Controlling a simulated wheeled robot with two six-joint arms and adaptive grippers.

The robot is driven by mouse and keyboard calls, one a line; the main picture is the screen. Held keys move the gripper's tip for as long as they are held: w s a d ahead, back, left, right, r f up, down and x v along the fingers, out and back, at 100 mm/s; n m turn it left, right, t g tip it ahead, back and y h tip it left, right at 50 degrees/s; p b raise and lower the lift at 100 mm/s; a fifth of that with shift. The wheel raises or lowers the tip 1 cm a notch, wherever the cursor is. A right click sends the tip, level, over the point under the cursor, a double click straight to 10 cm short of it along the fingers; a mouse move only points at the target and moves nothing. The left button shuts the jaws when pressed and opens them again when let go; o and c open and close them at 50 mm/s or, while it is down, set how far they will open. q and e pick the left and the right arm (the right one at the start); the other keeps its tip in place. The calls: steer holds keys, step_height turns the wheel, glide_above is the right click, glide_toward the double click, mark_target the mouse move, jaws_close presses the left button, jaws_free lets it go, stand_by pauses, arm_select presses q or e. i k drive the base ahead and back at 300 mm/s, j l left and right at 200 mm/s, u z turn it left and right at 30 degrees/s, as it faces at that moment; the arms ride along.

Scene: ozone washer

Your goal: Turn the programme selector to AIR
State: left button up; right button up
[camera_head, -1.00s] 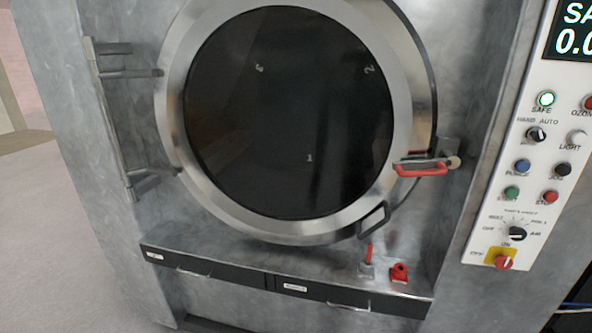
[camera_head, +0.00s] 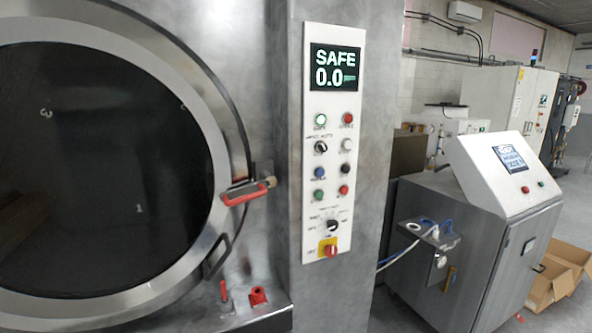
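The programme selector (camera_head: 332,226) is a small black knob with a light pointer mark, low on the white control panel (camera_head: 312,150). Printed labels ring it, too small to read surely now; which one the pointer faces I cannot tell. Just below it is a red rotary switch on a yellow plate (camera_head: 328,248). Above it are a green and a red button, further buttons and a HAND AUTO knob (camera_head: 321,147). The display (camera_head: 336,68) reads SAFE and 0.0. Neither of my grippers is in view.
The round dark washer door (camera_head: 110,160) with a red-handled latch (camera_head: 246,192) stands left of the panel. A red part (camera_head: 258,296) sits on the ledge below. A grey console (camera_head: 480,230) and open cardboard boxes (camera_head: 560,275) stand to the right.

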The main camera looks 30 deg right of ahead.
mark_target(332, 224)
steer(key=z, duration=1.2)
